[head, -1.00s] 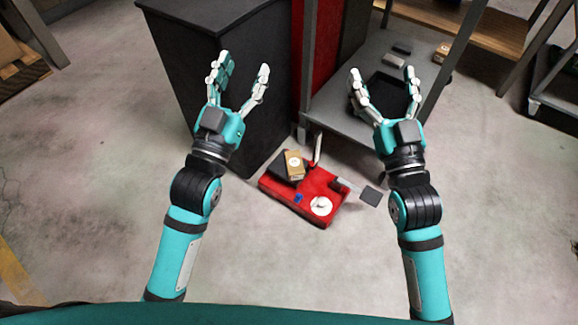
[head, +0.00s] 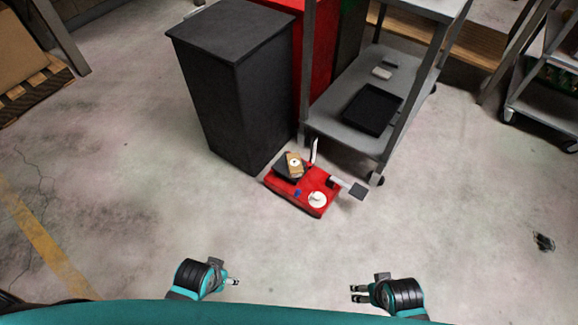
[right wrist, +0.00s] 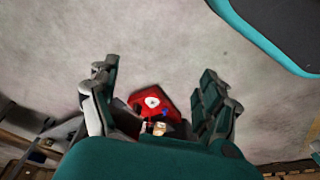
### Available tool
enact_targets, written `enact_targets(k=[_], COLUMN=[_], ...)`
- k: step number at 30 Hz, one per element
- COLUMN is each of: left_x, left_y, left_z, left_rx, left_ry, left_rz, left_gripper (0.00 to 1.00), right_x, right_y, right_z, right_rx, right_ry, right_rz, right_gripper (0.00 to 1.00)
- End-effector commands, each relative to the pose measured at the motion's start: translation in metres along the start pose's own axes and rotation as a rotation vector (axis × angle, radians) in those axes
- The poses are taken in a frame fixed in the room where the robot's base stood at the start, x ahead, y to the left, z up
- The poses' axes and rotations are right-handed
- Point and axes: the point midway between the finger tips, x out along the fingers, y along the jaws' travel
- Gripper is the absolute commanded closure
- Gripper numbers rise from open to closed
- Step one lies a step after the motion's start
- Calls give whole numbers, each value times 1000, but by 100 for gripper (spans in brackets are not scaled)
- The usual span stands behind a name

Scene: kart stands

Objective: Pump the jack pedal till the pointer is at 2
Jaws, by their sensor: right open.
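The red jack (head: 285,187) sits on the floor in the middle of the head view, in front of the black cabinet and grey cart. A white round dial (head: 317,198) is on its top; its pointer and numbers are too small to read. The dark square pedal (head: 357,191) sticks out to the right on a light arm. A brown box (head: 294,163) rests on the jack's black plate. My right gripper (head: 356,293) is open and empty, low and well apart from the jack; the jack shows beyond its fingers in the right wrist view (right wrist: 170,101). My left gripper (head: 233,281) is low at left.
The black cabinet (head: 235,90) stands behind and left of the jack. The grey cart (head: 345,138), with a black tray (head: 372,110) on its lower shelf, stands behind and right, its wheel close to the pedal. The floor in front is clear.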

Motion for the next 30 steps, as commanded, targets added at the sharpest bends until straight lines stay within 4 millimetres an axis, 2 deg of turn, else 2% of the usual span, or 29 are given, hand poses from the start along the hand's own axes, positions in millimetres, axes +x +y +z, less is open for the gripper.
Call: enact_targets(k=[4, 22, 30], left_x=[0, 0, 0], left_y=[0, 0, 0], left_z=[-1, -1, -1], left_rx=[0, 1, 1], left_ry=[2, 2, 3], left_rz=[0, 0, 1], left_gripper=[45, 45, 45], right_x=[0, 0, 0], right_y=[0, -1, -1], right_z=[-1, -1, -1], right_rx=[0, -1, -1], right_ry=[2, 3, 3], right_rz=[0, -1, -1], right_gripper=[20, 98, 100])
